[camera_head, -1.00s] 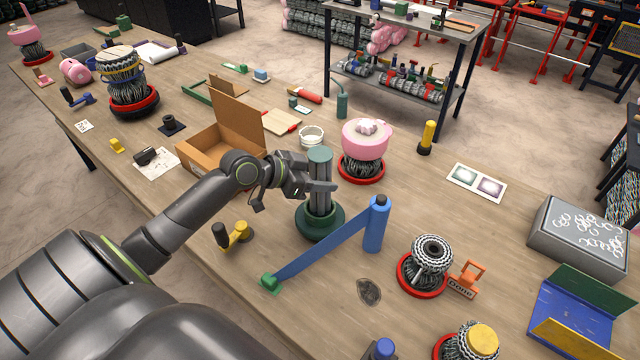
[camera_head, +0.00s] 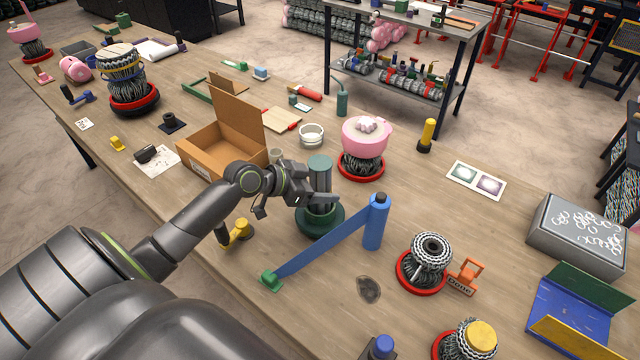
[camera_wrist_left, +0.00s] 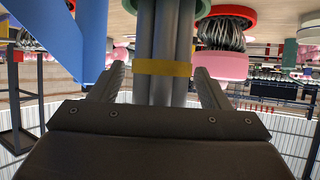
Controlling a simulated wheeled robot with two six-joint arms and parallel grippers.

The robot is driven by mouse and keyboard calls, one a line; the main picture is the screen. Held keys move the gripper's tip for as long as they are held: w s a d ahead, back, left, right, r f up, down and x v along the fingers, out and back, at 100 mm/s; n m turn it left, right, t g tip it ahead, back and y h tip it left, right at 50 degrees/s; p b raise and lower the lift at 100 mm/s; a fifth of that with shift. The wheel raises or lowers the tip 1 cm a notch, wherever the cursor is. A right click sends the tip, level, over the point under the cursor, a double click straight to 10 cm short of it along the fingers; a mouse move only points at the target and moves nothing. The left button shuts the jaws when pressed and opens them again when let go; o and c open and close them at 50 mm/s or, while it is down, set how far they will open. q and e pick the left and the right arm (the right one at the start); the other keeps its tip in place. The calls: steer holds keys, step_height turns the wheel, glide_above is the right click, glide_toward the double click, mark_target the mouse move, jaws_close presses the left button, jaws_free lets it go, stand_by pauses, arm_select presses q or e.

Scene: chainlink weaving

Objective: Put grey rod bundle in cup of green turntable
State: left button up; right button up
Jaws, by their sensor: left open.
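The grey rod bundle (camera_head: 320,180), with a green cap on top, stands upright at the green turntable (camera_head: 321,229). Its lower end appears to be inside the turntable's cup, though the arm and rim hide part of it. My left gripper (camera_head: 322,198) is open, with its fingers on both sides of the bundle low down, just above the turntable. In the left wrist view, which is upside down, the bundle (camera_wrist_left: 165,35) with a yellow band runs between the two spread fingers (camera_wrist_left: 160,82). My right gripper is not in view.
A blue post with a long blue arm (camera_head: 375,222) stands close to the turntable's right. A pink bowl on a red-based stand (camera_head: 365,135) is behind it, an open cardboard box (camera_head: 215,150) behind left. A yellow-and-black tool (camera_head: 236,233) lies at front left.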

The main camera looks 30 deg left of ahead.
arm_select(q)
steer(key=shift+r, duration=0.2)
steer(key=shift+s+a, duration=0.2)
steer(key=shift+a, duration=0.05)
steer(key=b+v, duration=0.1)
steer(key=v, duration=1)
steer(key=shift+s, duration=0.2)
steer(key=shift+r, duration=0.1)
steer(key=shift+s+a, duration=0.1)
